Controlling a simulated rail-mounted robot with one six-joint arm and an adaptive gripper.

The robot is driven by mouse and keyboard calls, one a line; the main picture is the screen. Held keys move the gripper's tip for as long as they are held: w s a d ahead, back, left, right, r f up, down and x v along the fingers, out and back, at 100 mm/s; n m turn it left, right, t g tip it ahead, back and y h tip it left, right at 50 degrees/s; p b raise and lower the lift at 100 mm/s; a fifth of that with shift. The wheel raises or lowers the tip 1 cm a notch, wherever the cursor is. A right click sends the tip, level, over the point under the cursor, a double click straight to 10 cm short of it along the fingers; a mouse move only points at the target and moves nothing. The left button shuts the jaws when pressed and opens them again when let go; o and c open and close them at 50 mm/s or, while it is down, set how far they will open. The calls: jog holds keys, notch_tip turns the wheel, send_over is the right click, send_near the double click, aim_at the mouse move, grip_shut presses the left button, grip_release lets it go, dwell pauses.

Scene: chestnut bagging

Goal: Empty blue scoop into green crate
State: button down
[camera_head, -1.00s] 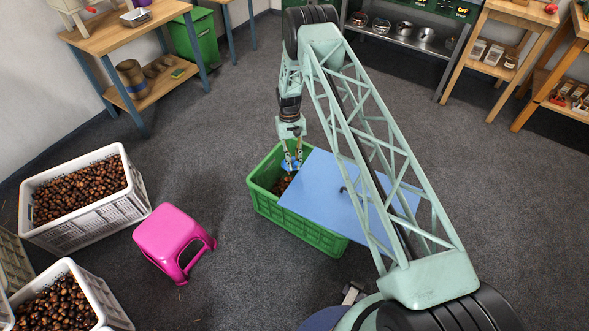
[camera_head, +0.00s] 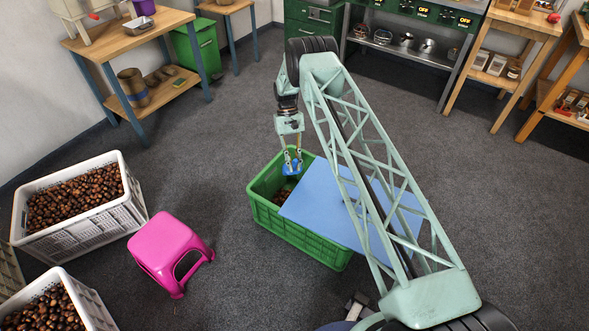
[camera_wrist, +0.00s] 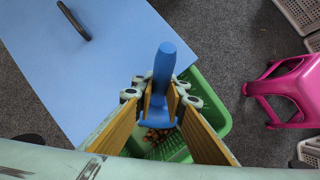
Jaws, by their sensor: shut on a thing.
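The blue scoop (camera_head: 292,169) is held over the open end of the green crate (camera_head: 300,233). In the wrist view the blue scoop (camera_wrist: 165,62) has its handle pointing up the picture, and its bowl is between and partly behind my fingers. My gripper (camera_head: 292,157) is shut on the scoop, and my gripper also shows in the wrist view (camera_wrist: 162,97). Chestnuts (camera_head: 284,195) lie in the crate under the scoop, and a few chestnuts (camera_wrist: 156,138) show past the scoop in the wrist view. I cannot tell whether the scoop holds any chestnuts.
A blue board (camera_head: 318,203) with a dark handle covers the right part of the crate. A pink stool (camera_head: 165,243) stands at left. Pale crates of chestnuts (camera_head: 85,238) stand beyond it. A wooden table (camera_head: 125,42) is at back left. The floor behind the crate is clear.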

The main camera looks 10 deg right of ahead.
jog(key=shift+w+r, duration=0.15)
jog(key=shift+w, duration=0.2)
jog(key=shift+w+r+g, duration=0.1)
jog(key=shift+r+g, duration=0.1)
jog(key=shift+g, duration=0.1)
jog(key=shift+s+f+t+p, duration=0.25)
jog(key=shift+s+t+p, duration=0.5)
jog(key=shift+p, duration=1.45)
jog(key=s+p, duration=0.1)
jog(key=s+t+p, duration=0.1)
jog(key=p, duration=0.1)
jog(key=shift+f, duration=0.4)
jog(key=s+f+t+p, duration=0.2)
jog(key=s+f+t, duration=0.3)
jog(key=f, duration=0.1)
dwell(0.8)
jog(key=b, duration=0.4)
jog(key=shift+d+f, duration=0.1)
jog(key=shift+f, duration=0.25)
jog(key=t+b, duration=0.1)
jog(key=b, duration=0.4)
jog(key=shift+s+f, duration=0.3)
jog(key=shift+f, duration=0.05)
